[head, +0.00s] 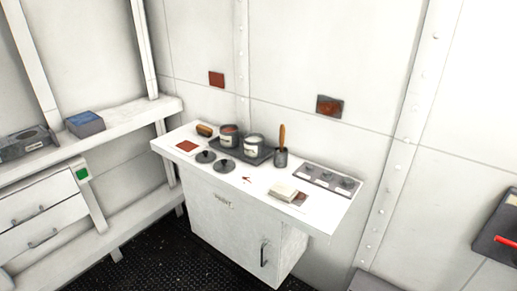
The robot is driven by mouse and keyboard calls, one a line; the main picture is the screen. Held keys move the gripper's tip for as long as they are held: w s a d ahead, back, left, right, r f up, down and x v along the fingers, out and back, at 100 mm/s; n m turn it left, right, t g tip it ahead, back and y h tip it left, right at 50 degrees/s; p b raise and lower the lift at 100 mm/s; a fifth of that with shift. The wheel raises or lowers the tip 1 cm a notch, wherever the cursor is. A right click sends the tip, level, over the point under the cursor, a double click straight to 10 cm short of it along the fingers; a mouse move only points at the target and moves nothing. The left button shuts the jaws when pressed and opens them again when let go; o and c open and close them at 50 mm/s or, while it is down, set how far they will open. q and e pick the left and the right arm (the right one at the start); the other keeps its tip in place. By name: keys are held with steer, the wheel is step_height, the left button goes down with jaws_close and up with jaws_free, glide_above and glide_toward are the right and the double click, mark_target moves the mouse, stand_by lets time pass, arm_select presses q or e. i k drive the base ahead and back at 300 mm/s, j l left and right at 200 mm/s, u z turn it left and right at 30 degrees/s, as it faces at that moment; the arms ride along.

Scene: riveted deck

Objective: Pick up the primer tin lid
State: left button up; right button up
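Two dark round lids with knobs lie on the white top of the paint cabinet, near its front left: a left lid (205,156) and a right lid (225,166). I cannot tell which is the primer tin lid. Neither of my grippers is in view.
A dark cup (281,157) holds a wooden-handled brush, right of the tray. A brown brush (204,130) lies behind the lids. A pale block (283,191) and a grey strip (328,180) occupy the right side. A shelf (130,115) stands left; dark floor (150,255) is open.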

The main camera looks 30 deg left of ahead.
mark_target(206, 156)
steer(key=i+j+z, duration=0.15)
steer(key=j+z, duration=0.25)
steer(key=j, duration=0.8)
steer(key=j+z, duration=0.45)
steer(key=j, duration=0.75)
steer(key=k, duration=0.05)
